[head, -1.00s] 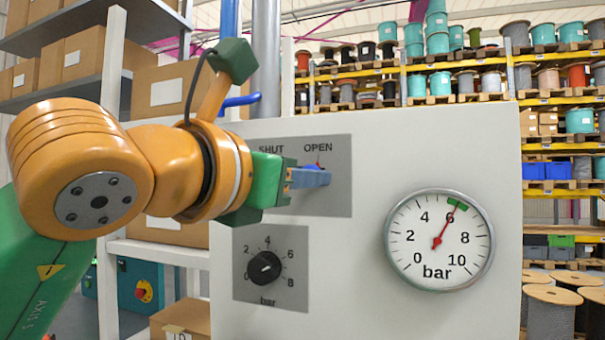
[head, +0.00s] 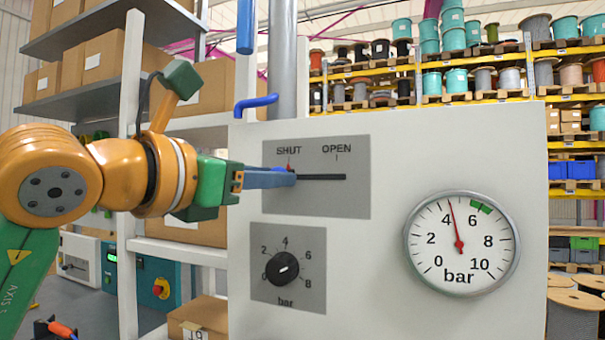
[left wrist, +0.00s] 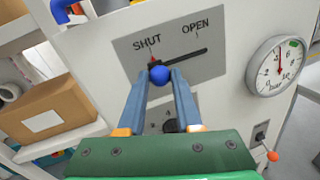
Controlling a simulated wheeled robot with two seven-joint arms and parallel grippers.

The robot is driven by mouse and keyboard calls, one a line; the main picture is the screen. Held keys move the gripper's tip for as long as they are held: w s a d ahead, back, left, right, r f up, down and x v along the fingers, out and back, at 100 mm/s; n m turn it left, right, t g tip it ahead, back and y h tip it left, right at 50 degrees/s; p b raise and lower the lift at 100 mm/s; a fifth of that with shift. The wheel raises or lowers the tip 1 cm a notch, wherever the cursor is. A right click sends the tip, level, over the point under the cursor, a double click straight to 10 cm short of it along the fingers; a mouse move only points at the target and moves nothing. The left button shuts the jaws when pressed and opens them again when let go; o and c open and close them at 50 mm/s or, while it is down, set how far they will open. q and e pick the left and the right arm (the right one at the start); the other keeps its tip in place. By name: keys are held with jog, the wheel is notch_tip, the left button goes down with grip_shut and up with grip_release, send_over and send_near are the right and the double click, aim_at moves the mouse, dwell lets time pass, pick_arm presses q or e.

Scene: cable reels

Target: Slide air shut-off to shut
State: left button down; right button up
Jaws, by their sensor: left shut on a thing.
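The air shut-off is a slider with a blue knob (left wrist: 159,75) and a red pointer, in a black slot on a grey plate (head: 352,200) marked SHUT and OPEN. The red pointer stands under the SHUT mark, at the left end of the slot. My left gripper (head: 288,178) comes in from the left and is shut on the blue knob. In the left wrist view its two fingers (left wrist: 159,82) meet the knob from both sides. The fingers hide most of the knob in the head view. My right gripper is not in view.
Below is a black dial (head: 282,268) marked in bar. A round pressure gauge (head: 462,246) on the white panel (head: 400,160) reads a little above 4. A shelf with boxes (head: 200,85) stands behind my arm. A red-tipped lever (left wrist: 272,156) is at the panel's right.

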pick_arm(q)
jog(key=shift+a+r, duration=0.1)
jog(key=shift+r, duration=0.1)
jog(key=c, duration=0.6)
grip_release()
jog(key=shift+a, duration=0.1)
jog(key=shift+a+f, duration=0.1)
jog(key=b+v, duration=0.3)
jog(key=v, duration=0.4)
jog(key=shift+a, duration=0.1)
